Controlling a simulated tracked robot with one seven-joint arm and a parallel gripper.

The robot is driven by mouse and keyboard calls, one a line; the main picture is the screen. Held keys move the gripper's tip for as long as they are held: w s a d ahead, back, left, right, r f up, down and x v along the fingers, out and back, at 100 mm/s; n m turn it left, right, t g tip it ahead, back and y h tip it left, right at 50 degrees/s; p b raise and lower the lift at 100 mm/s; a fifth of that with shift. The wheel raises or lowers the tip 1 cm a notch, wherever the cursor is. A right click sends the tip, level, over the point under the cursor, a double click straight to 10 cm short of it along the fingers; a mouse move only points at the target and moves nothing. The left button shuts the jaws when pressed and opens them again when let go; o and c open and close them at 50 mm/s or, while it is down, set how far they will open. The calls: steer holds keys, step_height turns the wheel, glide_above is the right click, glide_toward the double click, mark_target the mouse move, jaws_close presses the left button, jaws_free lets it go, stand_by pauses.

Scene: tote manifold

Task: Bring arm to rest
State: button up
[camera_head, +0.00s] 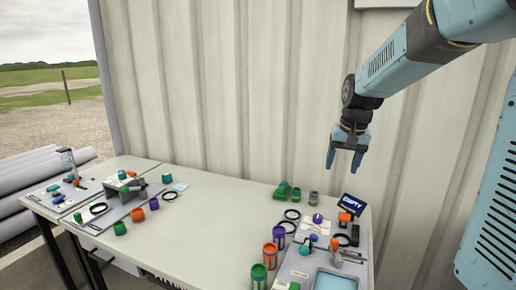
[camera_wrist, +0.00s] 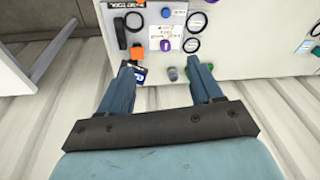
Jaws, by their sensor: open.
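My gripper (camera_head: 345,158) hangs from my raised arm at the right of the head view, fingers pointing down. It is open with nothing between the fingers, and it is well above the table (camera_head: 210,205). In the wrist view my gripper (camera_wrist: 160,80) shows its two blue fingers spread apart, with the table's edge and small items beyond them. No object touches the fingers.
A corrugated wall (camera_head: 240,90) rises behind. The table's middle is mostly clear.

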steer(key=s+r+n+t, duration=0.2)
steer(key=s+r+t, duration=0.1)
steer(key=s, duration=2.1)
steer(key=shift+r+h, duration=0.2)
steer(key=shift+h, duration=0.1)
steer(key=shift+a, duration=0.1)
